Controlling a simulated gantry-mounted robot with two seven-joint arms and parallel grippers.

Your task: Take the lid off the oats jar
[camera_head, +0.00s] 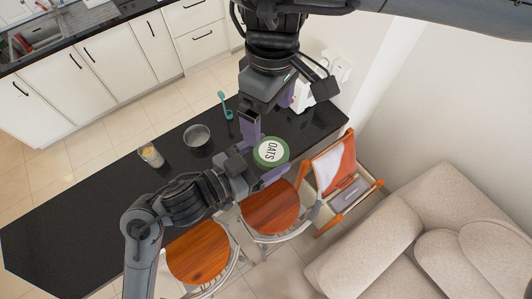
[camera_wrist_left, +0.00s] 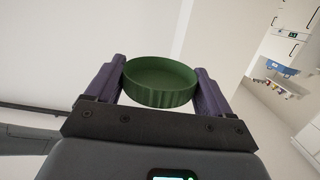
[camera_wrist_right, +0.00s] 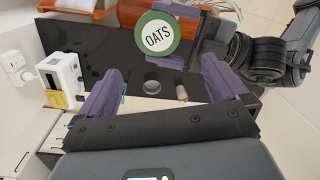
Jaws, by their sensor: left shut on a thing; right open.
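The round green lid (camera_head: 271,151) has a white OATS label on top. My left gripper (camera_head: 262,158) is shut on its rim and holds it above the dark counter. In the left wrist view the lid (camera_wrist_left: 160,82) shows its hollow inside, with no jar attached below. It also shows in the right wrist view (camera_wrist_right: 158,38), label facing the camera. My right gripper (camera_wrist_right: 160,88) is open and empty, close to the lid. A small glass jar (camera_head: 151,155) with pale contents stands on the counter; I cannot tell if it is the oats jar.
A grey bowl (camera_head: 197,137) and a teal utensil (camera_head: 226,106) are on the black counter (camera_head: 75,218). A white appliance (camera_wrist_right: 59,78) stands at its end. Wooden-seated stools (camera_head: 271,207) line the near side. The counter's left part is clear.

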